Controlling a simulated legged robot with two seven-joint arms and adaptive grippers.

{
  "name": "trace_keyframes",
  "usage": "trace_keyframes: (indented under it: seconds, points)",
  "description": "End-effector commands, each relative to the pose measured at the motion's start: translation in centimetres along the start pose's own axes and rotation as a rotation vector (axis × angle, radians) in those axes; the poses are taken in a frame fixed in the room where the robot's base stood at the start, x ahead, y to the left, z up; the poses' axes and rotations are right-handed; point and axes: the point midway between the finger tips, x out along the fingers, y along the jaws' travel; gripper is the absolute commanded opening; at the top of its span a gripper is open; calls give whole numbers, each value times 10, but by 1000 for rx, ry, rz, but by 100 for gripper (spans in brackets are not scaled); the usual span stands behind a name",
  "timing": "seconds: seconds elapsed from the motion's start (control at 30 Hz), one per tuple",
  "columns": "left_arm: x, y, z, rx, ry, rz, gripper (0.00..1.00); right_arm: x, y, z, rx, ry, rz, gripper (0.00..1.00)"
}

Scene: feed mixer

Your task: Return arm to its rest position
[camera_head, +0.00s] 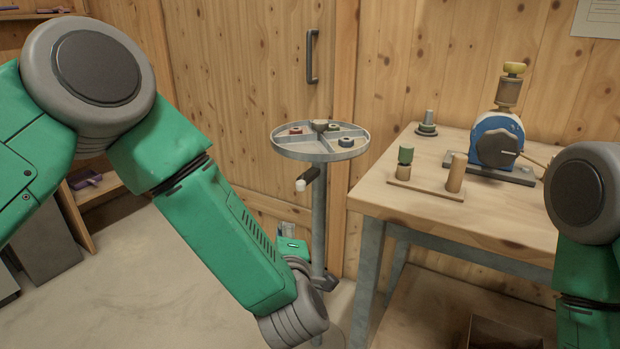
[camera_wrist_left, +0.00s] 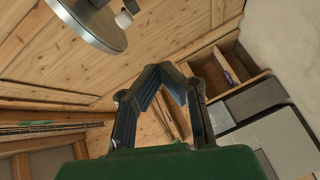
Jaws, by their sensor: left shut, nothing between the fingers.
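My left arm (camera_head: 215,230) comes in from the left with its forearm slanting down to the right, in front of the stand's pole. My left gripper (camera_head: 326,282) is mostly hidden behind its own wrist in the head view. In the left wrist view the left gripper (camera_wrist_left: 164,70) has its dark fingers together at the tips, with nothing held. My right arm (camera_head: 585,235) shows at the right edge, and its gripper is out of view.
A round divided tray (camera_head: 290,151) with small parts stands on a pole. A wooden table (camera_head: 480,215) carries a blue machine (camera_head: 497,140), a peg board (camera_head: 424,186) and a small grey part (camera_head: 427,126). A wooden wall stands behind. The floor at left is open.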

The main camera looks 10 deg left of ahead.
Motion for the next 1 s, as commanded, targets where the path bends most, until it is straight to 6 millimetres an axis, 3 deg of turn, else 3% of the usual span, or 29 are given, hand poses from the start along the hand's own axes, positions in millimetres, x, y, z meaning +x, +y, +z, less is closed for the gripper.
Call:
trace_keyframes:
  seconds: [0.13, 0.27, 0.4, 0.5, 0.6, 0.7, 0.83, 1.0]
  points:
    - [-23, -94, -2, 344, -250, -151, 0, -11, 0, -1, 0, 0, 0, 0]
    - [-67, -182, -21, 655, -514, -297, 0, -18, 0, -1, 0, 0, 0, 0]
    - [-133, -258, -60, 929, -800, -447, 0, -25, 0, -2, 0, 0, 0, 0]
    - [-182, -296, -92, 1077, -995, -540, 0, -30, 0, -2, 0, 0, 0, 0]
    - [-224, -318, -122, 1177, -1159, -611, 0, -33, 0, -2, 0, 0, 0, 0]
    - [-254, -330, -144, 1236, -1276, -656, 0, -34, 0, -2, 0, 0, 0, 0]
    - [-273, -336, -158, 1268, -1352, -685, 0, -35, 0, -2, 0, 0, 0, 0]
    - [-276, -337, -159, 1273, -1363, -687, 0, -35, 0, -2, 0, 0, 0, 0]
